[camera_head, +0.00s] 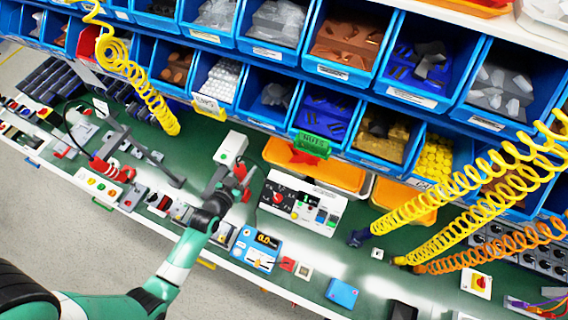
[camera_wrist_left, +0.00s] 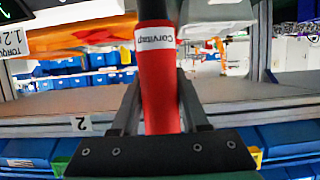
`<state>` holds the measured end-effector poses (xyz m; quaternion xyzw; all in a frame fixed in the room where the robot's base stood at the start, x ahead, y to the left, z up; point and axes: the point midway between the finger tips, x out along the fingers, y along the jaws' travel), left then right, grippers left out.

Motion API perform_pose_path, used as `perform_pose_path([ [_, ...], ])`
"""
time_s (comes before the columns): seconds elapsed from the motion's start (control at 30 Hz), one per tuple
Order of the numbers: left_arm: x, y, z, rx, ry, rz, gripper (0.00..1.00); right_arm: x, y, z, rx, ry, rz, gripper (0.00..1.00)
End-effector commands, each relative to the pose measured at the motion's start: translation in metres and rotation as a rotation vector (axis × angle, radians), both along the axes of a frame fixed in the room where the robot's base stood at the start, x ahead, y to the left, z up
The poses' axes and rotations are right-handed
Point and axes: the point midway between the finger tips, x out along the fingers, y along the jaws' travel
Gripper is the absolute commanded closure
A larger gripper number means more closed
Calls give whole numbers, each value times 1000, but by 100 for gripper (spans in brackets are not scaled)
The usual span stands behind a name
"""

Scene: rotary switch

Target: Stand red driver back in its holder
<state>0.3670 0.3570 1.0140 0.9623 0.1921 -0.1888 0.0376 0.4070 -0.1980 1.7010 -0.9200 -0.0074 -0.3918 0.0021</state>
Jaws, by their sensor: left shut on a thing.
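The red driver (camera_wrist_left: 158,85) stands between the fingers of my left gripper (camera_wrist_left: 160,108) in the left wrist view, with a white label and a black upper part. The gripper is shut on it. In the head view my left gripper (camera_head: 228,188) is above the front part of the green bench, and red parts of the driver (camera_head: 241,172) show beside the fingers. I cannot tell the driver's holder apart from the other bench fixtures. My right gripper is not in view.
A white switch box (camera_head: 300,203) stands right of my left gripper, and a blue meter with a display (camera_head: 256,249) is in front. Blue bins (camera_head: 335,75) rise behind. Yellow coiled hoses (camera_head: 440,198) hang at the right. Some green bench (camera_head: 345,240) is clear.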

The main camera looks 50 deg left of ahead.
Motion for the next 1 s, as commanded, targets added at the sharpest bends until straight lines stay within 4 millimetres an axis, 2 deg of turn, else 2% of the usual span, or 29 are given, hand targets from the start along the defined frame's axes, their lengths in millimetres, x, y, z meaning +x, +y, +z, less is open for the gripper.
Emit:
perform_pose_path([
  [0.03,-10,10,5,-1,-3,35,100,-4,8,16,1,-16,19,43],
  [0.1,-18,20,6,1,-4,65,100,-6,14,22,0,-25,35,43],
  [0.2,-20,27,7,2,-4,83,100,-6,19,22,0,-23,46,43],
  [0.43,-20,27,2,1,-5,83,100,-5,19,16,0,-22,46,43],
  [0.67,-20,27,-21,2,-5,82,100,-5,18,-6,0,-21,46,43],
  [1.0,-19,27,-68,1,-5,82,100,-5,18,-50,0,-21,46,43],
])
